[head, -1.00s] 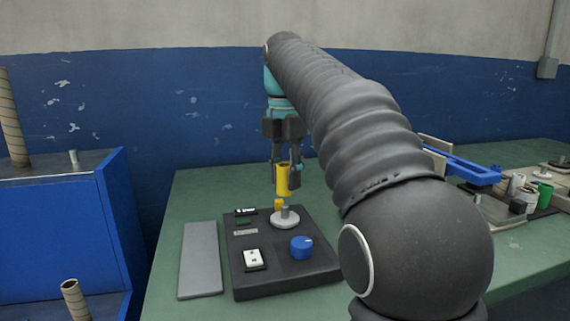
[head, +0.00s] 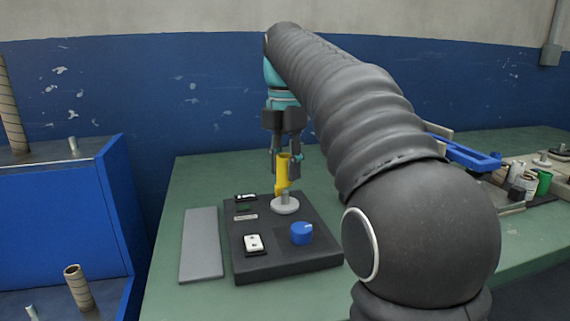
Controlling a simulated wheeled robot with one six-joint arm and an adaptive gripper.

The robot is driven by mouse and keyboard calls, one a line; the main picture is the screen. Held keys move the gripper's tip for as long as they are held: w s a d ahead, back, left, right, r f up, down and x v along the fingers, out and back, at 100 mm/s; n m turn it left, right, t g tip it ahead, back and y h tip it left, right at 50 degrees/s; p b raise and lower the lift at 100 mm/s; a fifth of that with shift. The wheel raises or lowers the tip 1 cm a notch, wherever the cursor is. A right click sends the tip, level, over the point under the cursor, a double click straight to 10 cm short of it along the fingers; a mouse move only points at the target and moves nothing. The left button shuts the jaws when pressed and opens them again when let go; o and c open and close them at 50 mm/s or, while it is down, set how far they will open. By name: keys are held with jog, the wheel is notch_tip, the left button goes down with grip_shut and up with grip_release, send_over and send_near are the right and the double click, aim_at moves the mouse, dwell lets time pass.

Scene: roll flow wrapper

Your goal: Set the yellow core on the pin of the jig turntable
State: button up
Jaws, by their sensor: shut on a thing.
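The yellow core (head: 283,170) is upright between the fingers of my gripper (head: 285,166), which is shut on it. The core is above the pale round jig turntable (head: 286,207). The pin (head: 286,197) stands at the middle of the turntable, and its top shows just below the core's lower end. A small yellow part beside the pin overlaps the core in this view. I cannot tell whether core and pin touch or are exactly in line.
The dark jig base (head: 280,262) carries a blue knob (head: 301,233) and a white switch (head: 253,242). A grey plate (head: 200,245) lies to its left. My arm hides much of the green table (head: 182,183). Cans and a blue frame (head: 462,152) are at right.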

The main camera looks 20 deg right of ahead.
aim_at(286, 191)
jog(key=shift+f+b, duration=0.7)
jog(key=shift+f, duration=1.5)
dwell(1.5)
jog(key=o, duration=1.4)
jog(key=shift+r, duration=0.1)
jog(key=shift+r+p, duration=0.8)
jog(key=shift+r, duration=3.1)
